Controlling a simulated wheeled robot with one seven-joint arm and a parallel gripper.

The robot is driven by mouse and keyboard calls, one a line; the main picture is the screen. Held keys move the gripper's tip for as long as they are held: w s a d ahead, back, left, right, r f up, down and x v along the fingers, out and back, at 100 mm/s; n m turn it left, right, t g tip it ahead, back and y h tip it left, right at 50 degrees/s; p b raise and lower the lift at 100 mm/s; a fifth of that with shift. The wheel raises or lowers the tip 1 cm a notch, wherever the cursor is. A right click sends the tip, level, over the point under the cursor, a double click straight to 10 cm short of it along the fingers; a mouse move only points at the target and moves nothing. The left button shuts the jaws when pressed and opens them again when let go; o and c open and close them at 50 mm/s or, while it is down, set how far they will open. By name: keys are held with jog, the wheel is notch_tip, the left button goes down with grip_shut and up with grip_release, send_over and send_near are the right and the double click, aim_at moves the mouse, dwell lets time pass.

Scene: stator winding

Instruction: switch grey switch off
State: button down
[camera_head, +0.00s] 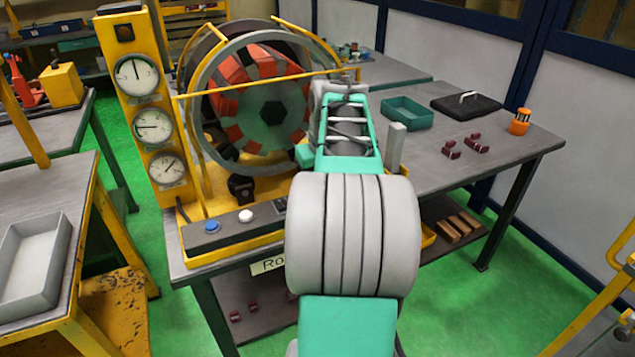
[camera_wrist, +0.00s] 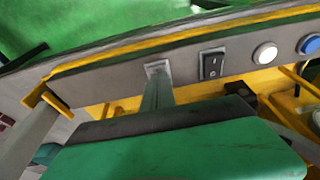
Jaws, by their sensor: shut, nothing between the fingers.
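In the wrist view a control panel (camera_wrist: 118,75) runs across the picture. A dark rocker switch on a grey plate (camera_wrist: 212,64) is set in it, left of the white button. My gripper (camera_wrist: 157,70) is shut and empty, its narrow fingers reaching the panel to the left of the rocker switch. A small light grey patch shows at their tips; I cannot tell whether it is a switch or the tips themselves, or whether they touch. In the head view the panel (camera_head: 232,234) is partly hidden by my arm, and my gripper is hidden too.
A white button (camera_head: 245,216) and a blue button (camera_head: 212,226) sit on the panel. Behind it is the winding machine's ring (camera_head: 205,130) with a yellow frame. A gauge column (camera_head: 148,100) stands left. A green tray (camera_head: 407,113) and small parts lie on the right bench.

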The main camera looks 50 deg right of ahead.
jog(key=p+v, duration=0.3)
jog(key=v, duration=1)
jog(key=shift+s, duration=0.35)
jog(key=shift+a+f, duration=0.1)
jog(key=shift+a, duration=0.05)
